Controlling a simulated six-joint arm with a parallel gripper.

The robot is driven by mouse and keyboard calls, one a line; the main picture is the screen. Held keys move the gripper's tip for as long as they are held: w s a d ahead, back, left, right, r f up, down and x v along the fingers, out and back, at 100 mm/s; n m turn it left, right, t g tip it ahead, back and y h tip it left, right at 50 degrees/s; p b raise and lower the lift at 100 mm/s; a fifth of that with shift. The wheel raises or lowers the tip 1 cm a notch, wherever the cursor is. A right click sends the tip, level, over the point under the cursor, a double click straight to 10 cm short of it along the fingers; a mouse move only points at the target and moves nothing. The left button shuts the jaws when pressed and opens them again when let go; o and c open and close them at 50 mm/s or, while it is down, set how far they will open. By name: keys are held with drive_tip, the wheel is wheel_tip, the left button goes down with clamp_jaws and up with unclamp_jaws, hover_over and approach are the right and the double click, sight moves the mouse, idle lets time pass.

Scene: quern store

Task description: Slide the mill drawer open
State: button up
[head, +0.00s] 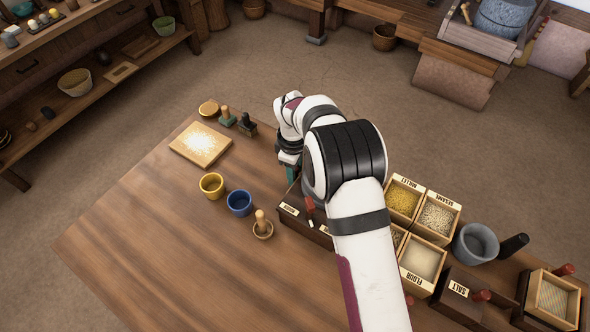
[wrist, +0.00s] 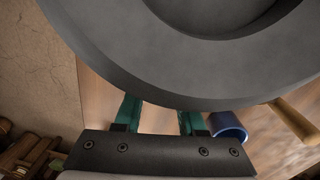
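My gripper (head: 291,172) points down at the table's far edge, left of my arm. In the wrist view my gripper (wrist: 159,110) has its two green fingers apart, with only tabletop showing between them. A large round grey stone (wrist: 150,65) with a hollow fills the top of that view, close to the fingertips; it looks like the mill's stone. I cannot tell whether the fingers touch it. In the head view my arm hides most of what stands there. A dark wooden box (head: 289,210) with pale labels shows beside the arm. I cannot make out the mill drawer or its handle.
A blue cup (head: 239,203), a yellow cup (head: 212,185) and a board with flour (head: 200,144) stand to the left. Labelled grain boxes (head: 420,262) and a grey pot (head: 476,244) stand to the right. The table's (head: 170,255) front left is clear.

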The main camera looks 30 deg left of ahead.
clamp_jaws()
idle(1.3)
